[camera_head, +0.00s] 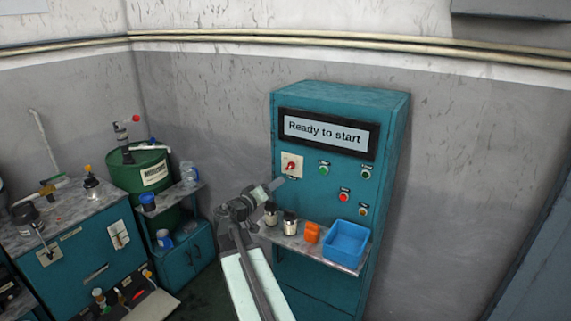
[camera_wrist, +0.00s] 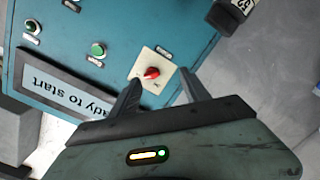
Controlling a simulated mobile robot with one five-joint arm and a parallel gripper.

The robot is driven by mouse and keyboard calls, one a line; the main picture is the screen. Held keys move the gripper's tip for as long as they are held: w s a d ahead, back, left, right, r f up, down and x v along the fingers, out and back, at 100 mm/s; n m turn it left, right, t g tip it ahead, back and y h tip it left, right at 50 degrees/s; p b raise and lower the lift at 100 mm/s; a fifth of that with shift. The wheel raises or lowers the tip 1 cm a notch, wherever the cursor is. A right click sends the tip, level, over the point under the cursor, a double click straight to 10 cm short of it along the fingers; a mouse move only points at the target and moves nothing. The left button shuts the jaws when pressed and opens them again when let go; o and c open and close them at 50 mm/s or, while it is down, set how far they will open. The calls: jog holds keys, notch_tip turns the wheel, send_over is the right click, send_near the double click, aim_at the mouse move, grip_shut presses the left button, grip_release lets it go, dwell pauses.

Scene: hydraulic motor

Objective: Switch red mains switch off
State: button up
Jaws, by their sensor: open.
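The red mains switch (camera_head: 291,165) is a red rotary knob on a cream square plate at the left of the teal control cabinet's front (camera_head: 300,98). In the wrist view the red knob (camera_wrist: 152,73) shows on its plate just beyond my fingertips. My gripper (camera_wrist: 157,85) is open and empty, its two dark fingers on either side of the knob in that picture. I cannot tell whether they touch the plate. In the head view my gripper (camera_head: 275,185) is just below and left of the switch. The cabinet's screen (camera_head: 325,131) reads "Ready to start".
Green buttons (camera_head: 324,170) and a red button (camera_head: 343,197) sit right of the switch. A shelf below holds small bottles (camera_head: 290,222), an orange item (camera_head: 311,232) and a blue bin (camera_head: 346,243). A green drum (camera_head: 140,172) and a teal bench stand at left.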

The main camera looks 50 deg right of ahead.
aim_at(288, 168)
jog(key=shift+t+h, duration=0.3)
jog(key=shift+h, duration=0.1)
jog(key=d, duration=0.3)
jog(key=w+d+r, duration=0.1)
jog(key=d, duration=0.2)
jog(key=w+d+r, duration=0.1)
jog(key=d, duration=0.2)
jog(key=shift+r, duration=0.2)
grip_shut()
